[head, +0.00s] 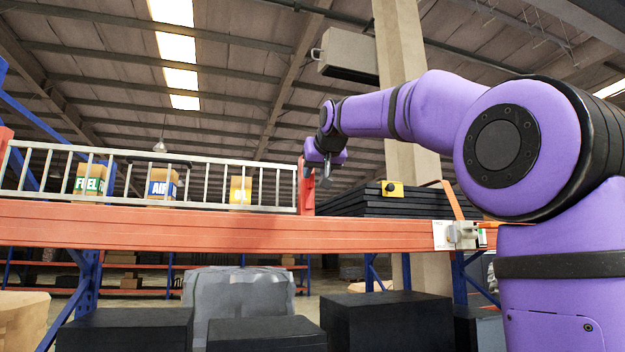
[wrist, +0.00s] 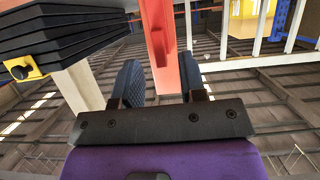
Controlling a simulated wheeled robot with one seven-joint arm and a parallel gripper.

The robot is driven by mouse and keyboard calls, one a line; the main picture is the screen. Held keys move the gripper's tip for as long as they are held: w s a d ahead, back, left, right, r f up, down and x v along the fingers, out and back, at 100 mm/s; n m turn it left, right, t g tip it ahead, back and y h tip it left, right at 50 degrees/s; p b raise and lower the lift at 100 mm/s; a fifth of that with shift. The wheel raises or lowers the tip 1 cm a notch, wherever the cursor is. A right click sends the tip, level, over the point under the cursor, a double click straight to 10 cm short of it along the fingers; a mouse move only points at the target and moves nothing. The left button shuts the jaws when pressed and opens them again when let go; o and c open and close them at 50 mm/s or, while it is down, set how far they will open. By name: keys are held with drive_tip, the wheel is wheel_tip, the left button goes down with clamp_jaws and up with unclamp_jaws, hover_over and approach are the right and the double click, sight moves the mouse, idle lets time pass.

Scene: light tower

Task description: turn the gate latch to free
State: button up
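A white barred gate (head: 230,186) stands along the orange shelf beam, with an orange-red post (head: 306,188) at its right end. A yellow plate with a black knob (head: 394,190) is on the dark stack to the right; it also shows in the wrist view (wrist: 34,66). I cannot tell for sure which part is the gate latch. My gripper (head: 326,178) is beside the upper part of the post, pointing down. In the wrist view my gripper (wrist: 160,82) is open, fingers apart, with the post seen between and beyond them. I see no contact.
Boxes marked FUEL (head: 90,180) and AIR (head: 161,184) and another box (head: 240,190) stand behind the gate bars. A dark layered stack (head: 370,203) lies right of the post. A pale fitting (head: 455,235) is on the beam (head: 200,228). Black crates (head: 385,320) stand below.

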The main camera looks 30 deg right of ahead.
drive_tip(key=v, duration=0.6)
drive_tip(key=shift+s, duration=0.35)
drive_tip(key=shift+a, duration=0.1)
drive_tip(key=s+a+f+n+g+y, duration=0.1)
drive_tip(key=s+a+f, duration=0.3)
drive_tip(key=s+f, duration=0.4)
drive_tip(key=s+a+f+n+g+y, duration=0.1)
drive_tip(key=s+a+f+g, duration=0.3)
drive_tip(key=f, duration=1.8)
drive_tip(key=s+a+f+n+g+y, duration=0.1)
drive_tip(key=s+a+f, duration=0.3)
drive_tip(key=s+f, duration=0.9)
wheel_tip(320, 180, down, 3)
drive_tip(key=shift+s+a+r+g+y, duration=0.2)
drive_tip(key=shift+a+g+y, duration=0.1)
drive_tip(key=shift+g, duration=0.5)
drive_tip(key=shift+w, duration=0.1)
